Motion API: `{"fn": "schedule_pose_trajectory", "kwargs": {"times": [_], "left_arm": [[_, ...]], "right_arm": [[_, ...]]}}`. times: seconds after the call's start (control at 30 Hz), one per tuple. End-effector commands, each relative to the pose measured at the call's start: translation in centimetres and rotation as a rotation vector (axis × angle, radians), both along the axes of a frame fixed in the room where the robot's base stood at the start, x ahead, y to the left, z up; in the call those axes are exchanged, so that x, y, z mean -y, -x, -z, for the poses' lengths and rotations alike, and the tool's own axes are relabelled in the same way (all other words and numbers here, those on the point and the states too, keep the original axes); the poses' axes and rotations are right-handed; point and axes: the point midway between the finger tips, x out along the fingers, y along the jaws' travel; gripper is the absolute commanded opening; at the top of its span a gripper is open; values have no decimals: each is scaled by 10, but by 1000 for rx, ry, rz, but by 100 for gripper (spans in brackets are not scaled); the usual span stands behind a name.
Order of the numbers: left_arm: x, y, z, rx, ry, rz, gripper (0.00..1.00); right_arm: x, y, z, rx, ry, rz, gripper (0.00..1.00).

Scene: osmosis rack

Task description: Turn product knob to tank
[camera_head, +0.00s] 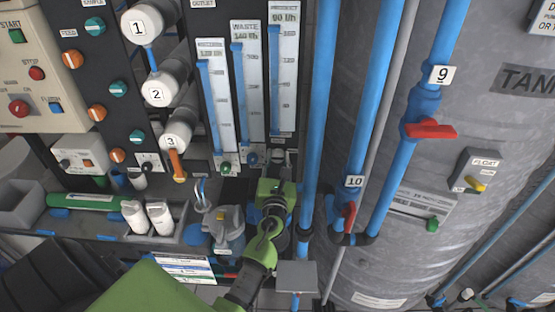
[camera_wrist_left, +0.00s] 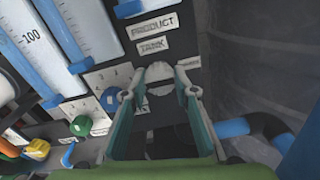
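My left gripper (camera_head: 278,166) is at the panel's lower edge, below the rightmost flow meter. In the left wrist view its two fingers (camera_wrist_left: 160,92) stand apart below the labels PRODUCT (camera_wrist_left: 153,23) and TANK (camera_wrist_left: 153,46). A pale grey piece (camera_wrist_left: 158,71) shows between the fingertips, with dark surface below it. I cannot make out the product knob for certain; the fingers and the dark area hide that spot. I cannot tell whether the fingers touch anything. My right gripper is in neither view.
Blue pipes (camera_head: 318,110) run close on the right, with a red-handled valve (camera_head: 430,130) before the grey tank (camera_head: 480,190). White filter housings (camera_head: 165,88) are at left.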

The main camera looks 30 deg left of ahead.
Motion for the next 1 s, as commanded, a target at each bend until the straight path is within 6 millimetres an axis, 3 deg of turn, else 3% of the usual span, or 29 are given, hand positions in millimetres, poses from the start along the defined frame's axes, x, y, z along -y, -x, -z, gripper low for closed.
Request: {"fn": "schedule_pose_trajectory", "kwargs": {"times": [0.47,1.0], "left_arm": [[0,0,1,43,71,0,6],[1,0,2,287,466,1,6]], "right_arm": [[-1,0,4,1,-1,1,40],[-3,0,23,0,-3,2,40]]}}
